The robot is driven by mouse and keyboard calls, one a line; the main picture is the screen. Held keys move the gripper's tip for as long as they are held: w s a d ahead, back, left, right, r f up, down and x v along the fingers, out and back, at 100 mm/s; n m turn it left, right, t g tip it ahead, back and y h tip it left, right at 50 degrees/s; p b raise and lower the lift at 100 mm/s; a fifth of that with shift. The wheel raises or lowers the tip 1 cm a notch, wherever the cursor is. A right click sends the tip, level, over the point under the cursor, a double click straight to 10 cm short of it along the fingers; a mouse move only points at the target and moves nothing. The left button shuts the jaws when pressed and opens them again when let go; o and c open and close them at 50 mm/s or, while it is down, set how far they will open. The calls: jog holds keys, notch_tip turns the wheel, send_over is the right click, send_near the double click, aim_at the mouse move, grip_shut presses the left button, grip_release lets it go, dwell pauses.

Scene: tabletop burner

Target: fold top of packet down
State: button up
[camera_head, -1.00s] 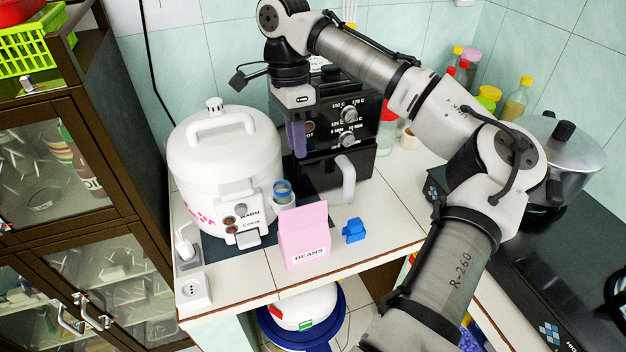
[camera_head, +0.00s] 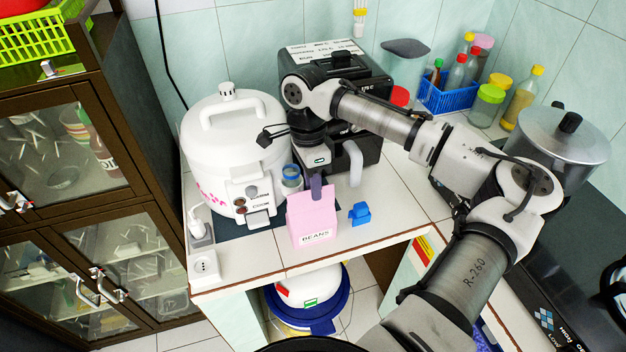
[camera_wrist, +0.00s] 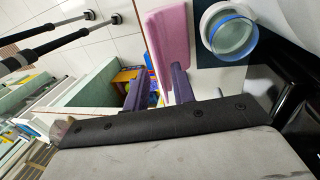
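The pink packet (camera_head: 312,221), labelled BEANS, stands upright near the front edge of the white-tiled counter. In the wrist view my gripper (camera_wrist: 159,70) is open, with a clear gap between the two fingers. The right finger is close to the packet; whether it touches cannot be told. The fingers partly hide the packet's top.
A white rice cooker (camera_head: 232,140) stands to the left, and a blue-rimmed glass (camera_head: 291,177) is just behind the packet. A blue clip (camera_head: 359,213) lies to its right. The counter's front edge is close.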

jog(key=shift+f, duration=0.1)
grip_shut()
jog(key=shift+s, duration=0.1)
dwell(0.3)
jog(key=t+b, duration=0.1)
jog(key=s+t+y+b, duration=0.1)
jog(key=t, duration=0.1)
jog(key=t+b, duration=0.1)
jog(key=b, duration=0.1)
jog(key=shift+s+d+f+y, duration=0.3)
jog(key=shift+s, duration=0.05)
notch_tip(320, 180, down, 6)
jog(key=s+t+y+b, duration=0.1)
jog(key=t+y+b, duration=0.2)
jog(key=t+b, duration=0.7)
jog(key=s+t+y+b, duration=0.2)
jog(key=t+b, duration=0.8)
jog(key=b, duration=2.3)
jog(key=shift+d+r+y, duration=0.15)
jog(key=shift+d+y, duration=0.3)
jog(key=shift+y, duration=0.25)
jog(key=shift+w+t, duration=0.1)
jog(key=shift+t, duration=0.3)
jog(key=shift+c, duration=2.4)
grip_release()
